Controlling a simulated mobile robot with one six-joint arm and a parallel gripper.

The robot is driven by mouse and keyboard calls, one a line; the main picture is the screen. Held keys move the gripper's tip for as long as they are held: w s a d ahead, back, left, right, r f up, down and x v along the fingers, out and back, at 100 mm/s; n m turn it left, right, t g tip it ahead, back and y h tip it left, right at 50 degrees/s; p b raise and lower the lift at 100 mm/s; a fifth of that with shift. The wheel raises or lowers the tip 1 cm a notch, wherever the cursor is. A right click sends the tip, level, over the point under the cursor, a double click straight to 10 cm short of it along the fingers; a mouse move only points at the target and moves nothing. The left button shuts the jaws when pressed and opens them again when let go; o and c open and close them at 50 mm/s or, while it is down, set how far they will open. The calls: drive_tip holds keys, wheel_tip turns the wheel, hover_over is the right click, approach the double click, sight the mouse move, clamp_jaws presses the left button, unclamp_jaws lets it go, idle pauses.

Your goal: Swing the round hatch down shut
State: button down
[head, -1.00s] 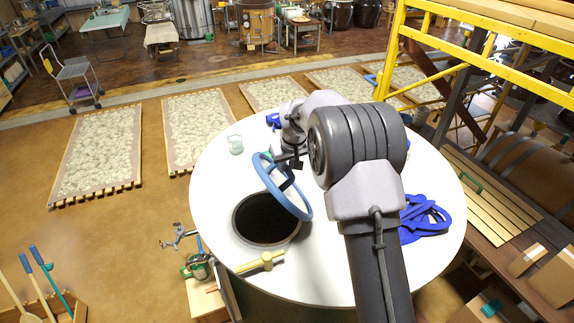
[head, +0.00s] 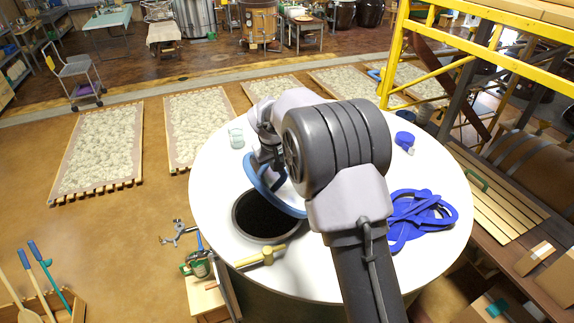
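The round hatch (head: 285,203) has a pale blue rim and stands tilted over the back right of a dark round hole (head: 260,216) in the white tank top (head: 215,205). The hole is still largely uncovered. My gripper (head: 266,168) is at the upper left part of the hatch, at or very near its rim. My arm hides the right side of the hatch. The fingers are small and dark here, so I cannot tell whether they are open, shut or touching the rim.
A clear glass jar (head: 237,138) stands on the tank top at the back left. A coiled blue strap (head: 425,215) and a blue roll (head: 405,139) lie at the right. A yellow-handled tool (head: 262,256) lies by the front edge. Yellow scaffold rails (head: 440,77) rise behind right.

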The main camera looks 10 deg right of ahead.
drive_tip(key=s+a+f+h+b, duration=0.2)
drive_tip(key=a+f+h+b, duration=0.1)
drive_tip(key=a+f+b, duration=0.7)
drive_tip(key=shift+s+f+n+t+h+b, duration=0.4)
drive_tip(key=shift+f+b, duration=1.65)
drive_tip(key=shift+b, duration=0.7)
drive_tip(key=shift+a, duration=0.1)
drive_tip(key=c, duration=1.6)
unclamp_jaws()
drive_tip(key=o, duration=0.3)
drive_tip(key=shift+w+a, duration=0.1)
drive_tip(key=shift+a, duration=0.25)
drive_tip(key=shift+w+r, duration=0.2)
drive_tip(key=shift+w, duration=0.05)
